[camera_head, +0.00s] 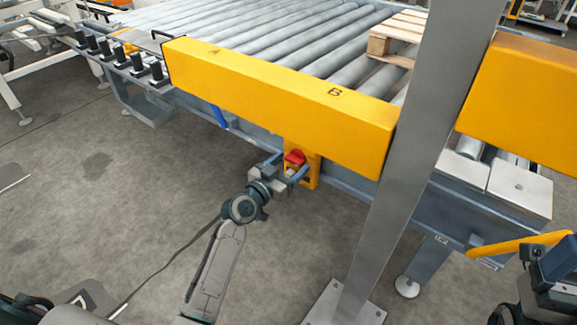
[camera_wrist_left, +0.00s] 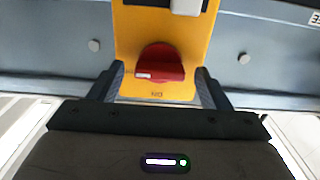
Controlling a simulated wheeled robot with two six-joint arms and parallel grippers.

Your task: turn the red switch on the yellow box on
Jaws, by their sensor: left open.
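The yellow box (camera_head: 313,179) hangs under the orange beam at the conveyor's side; it also fills the upper middle of the left wrist view (camera_wrist_left: 134,30). The red switch (camera_head: 294,157) is on its front. In the left wrist view the switch (camera_wrist_left: 160,65) is a red knob with its grip lying roughly crosswise and a small white mark towards its left end. My left gripper (camera_head: 285,168) is open in front of the box, with one finger on each side of the switch. I cannot tell whether the fingers touch it.
A long orange beam (camera_head: 270,100) marked A and B runs above the box, in front of the conveyor rollers (camera_head: 270,40). A grey post (camera_head: 415,130) stands to the right of my left arm. The floor (camera_head: 130,205) to the left is mostly clear.

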